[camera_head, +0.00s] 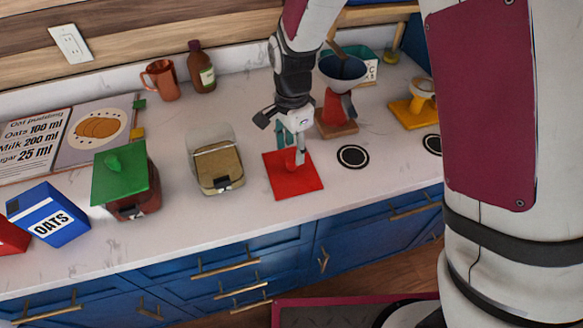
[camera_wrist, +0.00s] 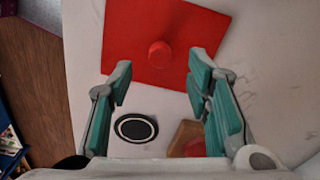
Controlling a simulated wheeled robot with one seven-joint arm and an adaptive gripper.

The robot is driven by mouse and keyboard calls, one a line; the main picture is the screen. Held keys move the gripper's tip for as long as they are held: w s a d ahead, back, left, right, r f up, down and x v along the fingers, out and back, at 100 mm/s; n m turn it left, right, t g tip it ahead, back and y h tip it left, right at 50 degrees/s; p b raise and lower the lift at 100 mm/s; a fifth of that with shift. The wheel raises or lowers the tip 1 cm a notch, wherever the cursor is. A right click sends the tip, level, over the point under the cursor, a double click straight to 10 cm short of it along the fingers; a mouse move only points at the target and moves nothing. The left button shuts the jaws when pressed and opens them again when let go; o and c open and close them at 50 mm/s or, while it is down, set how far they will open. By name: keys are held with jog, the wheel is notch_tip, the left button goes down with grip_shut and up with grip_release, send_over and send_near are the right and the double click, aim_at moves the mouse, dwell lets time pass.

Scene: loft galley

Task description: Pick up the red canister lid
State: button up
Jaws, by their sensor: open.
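The red canister lid (camera_head: 280,179) is a flat square with a round knob, lying on the white counter near its front edge. In the wrist view the red lid (camera_wrist: 190,32) fills the upper middle, its knob (camera_wrist: 160,54) facing the camera. My gripper (camera_head: 293,150) points down over the lid and hides part of it in the head view. In the wrist view my gripper (camera_wrist: 158,75) is open, its teal-padded fingers on either side of the knob's line, with nothing between them. Whether the fingertips touch the lid I cannot tell.
A clear-walled canister (camera_head: 219,169) and a green-lidded canister (camera_head: 126,180) stand left of the lid. A red grinder-like stand with a dark funnel (camera_head: 343,68) stands behind right. A black round disc (camera_head: 353,156) lies to the right. A brown bottle (camera_head: 202,68) is at the back.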

aim_at(292, 160)
notch_tip(292, 160, down, 5)
jog(key=shift+a+p, duration=0.1)
jog(key=shift+p, duration=0.35)
grip_shut()
